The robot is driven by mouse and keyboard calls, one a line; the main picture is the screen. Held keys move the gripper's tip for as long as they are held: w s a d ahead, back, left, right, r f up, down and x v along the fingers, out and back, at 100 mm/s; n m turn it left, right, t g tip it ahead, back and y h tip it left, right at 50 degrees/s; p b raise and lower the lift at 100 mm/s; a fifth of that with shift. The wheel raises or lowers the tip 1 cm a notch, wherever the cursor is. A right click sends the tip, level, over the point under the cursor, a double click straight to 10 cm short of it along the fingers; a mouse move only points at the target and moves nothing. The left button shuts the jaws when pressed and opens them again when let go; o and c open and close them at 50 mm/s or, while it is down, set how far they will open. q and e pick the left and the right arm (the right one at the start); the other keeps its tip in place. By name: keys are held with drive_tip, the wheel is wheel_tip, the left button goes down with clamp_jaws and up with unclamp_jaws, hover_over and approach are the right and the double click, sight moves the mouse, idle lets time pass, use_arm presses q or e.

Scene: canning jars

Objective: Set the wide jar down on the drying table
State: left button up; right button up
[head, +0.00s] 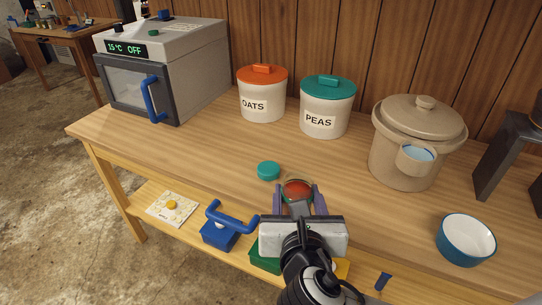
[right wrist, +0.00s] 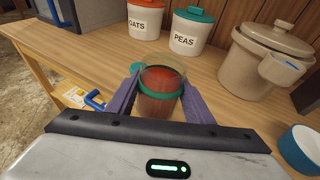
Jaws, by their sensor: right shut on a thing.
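My right gripper (head: 299,199) is shut on a glass jar with red contents (head: 298,188), which I take to be the wide jar. In the right wrist view the jar (right wrist: 161,80) stands upright between the purple fingers (right wrist: 158,104), with a green band around it. The jar is at the front part of the wooden table (head: 200,150); I cannot tell whether its base touches the top. No label marks which table is the drying table; another wooden table (head: 62,30) stands far off at the upper left. My left gripper is not in view.
A teal lid (head: 268,170) lies just behind the jar. OATS (head: 261,98) and PEAS (head: 327,112) canisters, a beige pot (head: 415,150) and an oven (head: 165,70) stand behind. A blue bowl (head: 466,240) is at right. The tabletop left of the lid is clear.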

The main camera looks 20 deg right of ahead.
drive_tip(key=w+d+n+y+p, duration=0.1)
drive_tip(key=w+d, duration=1.1)
drive_tip(key=d, duration=0.1)
use_arm(q)
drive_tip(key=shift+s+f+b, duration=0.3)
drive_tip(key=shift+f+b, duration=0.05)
drive_tip(key=shift+b, duration=0.6)
use_arm(e)
drive_tip(key=shift+t, duration=0.3)
drive_tip(key=shift+w+d+f, duration=0.1)
drive_tip(key=shift+d+f, duration=0.1)
drive_tip(key=shift+f, duration=1.45)
drive_tip(key=shift+s+d+f, duration=0.1)
drive_tip(key=shift+d+f, duration=0.05)
drive_tip(key=shift+f, duration=1.5)
drive_tip(key=shift+w+d+f, duration=0.1)
drive_tip(key=shift+d+f, duration=0.1)
drive_tip(key=shift+f, duration=1.45)
drive_tip(key=shift+f, duration=0.2)
drive_tip(key=o, duration=1.4)
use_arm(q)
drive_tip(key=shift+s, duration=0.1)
